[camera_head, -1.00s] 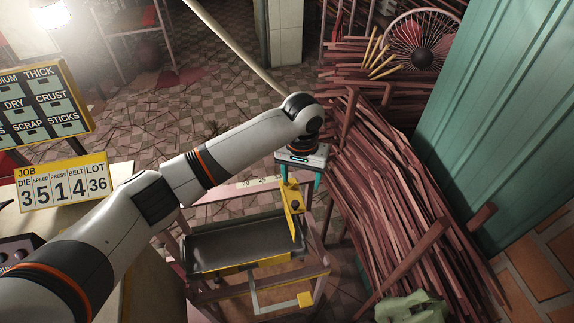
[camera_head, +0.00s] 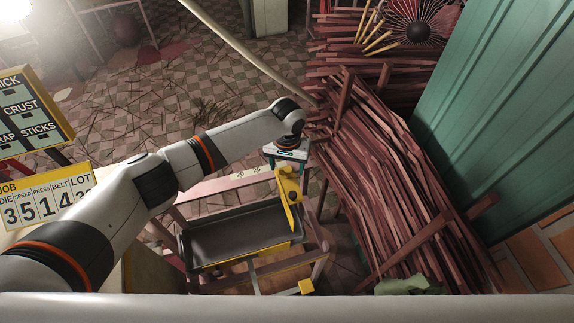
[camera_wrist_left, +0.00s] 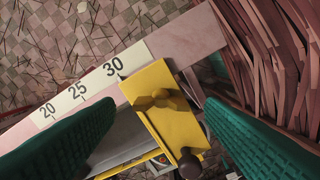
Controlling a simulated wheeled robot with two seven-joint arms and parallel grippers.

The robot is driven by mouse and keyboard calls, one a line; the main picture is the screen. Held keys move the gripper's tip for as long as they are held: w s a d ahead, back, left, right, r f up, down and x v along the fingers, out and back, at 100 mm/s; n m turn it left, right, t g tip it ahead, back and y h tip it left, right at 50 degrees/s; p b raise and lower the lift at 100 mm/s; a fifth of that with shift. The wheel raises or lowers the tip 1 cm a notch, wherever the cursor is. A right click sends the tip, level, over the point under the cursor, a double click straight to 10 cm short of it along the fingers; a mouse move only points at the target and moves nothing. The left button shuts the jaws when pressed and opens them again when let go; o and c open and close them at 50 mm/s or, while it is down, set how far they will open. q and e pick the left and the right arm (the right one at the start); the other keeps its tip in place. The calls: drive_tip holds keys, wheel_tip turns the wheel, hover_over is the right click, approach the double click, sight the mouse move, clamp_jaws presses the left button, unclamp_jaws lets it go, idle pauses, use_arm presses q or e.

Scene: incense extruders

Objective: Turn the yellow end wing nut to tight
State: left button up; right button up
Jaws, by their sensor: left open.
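The yellow end piece (camera_head: 287,182) is an upright plate at the right end of the ruler rail, beside the dark tray. In the left wrist view the yellow plate (camera_wrist_left: 172,122) carries a small yellow wing nut (camera_wrist_left: 158,98) on its face, near the 30 mark. A dark round knob (camera_wrist_left: 190,166) is at its lower end. My left gripper (camera_head: 287,160) is above the end piece. In the wrist view its two teal fingers (camera_wrist_left: 160,106) are spread, one either side of the plate, with nothing gripped. My right gripper is not in view.
A ruler strip (camera_wrist_left: 78,90) marked 20, 25 and 30 runs along the rail. The dark tray (camera_head: 222,240) sits in a wooden frame in front. A large heap of reddish sticks (camera_head: 400,190) lies close on the right. A number board (camera_head: 45,203) stands at the left.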

use_arm(q)
drive_tip(key=shift+f, duration=0.95)
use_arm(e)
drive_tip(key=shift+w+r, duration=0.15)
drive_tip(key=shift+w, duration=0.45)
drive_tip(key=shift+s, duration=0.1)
use_arm(q)
drive_tip(key=c, duration=1)
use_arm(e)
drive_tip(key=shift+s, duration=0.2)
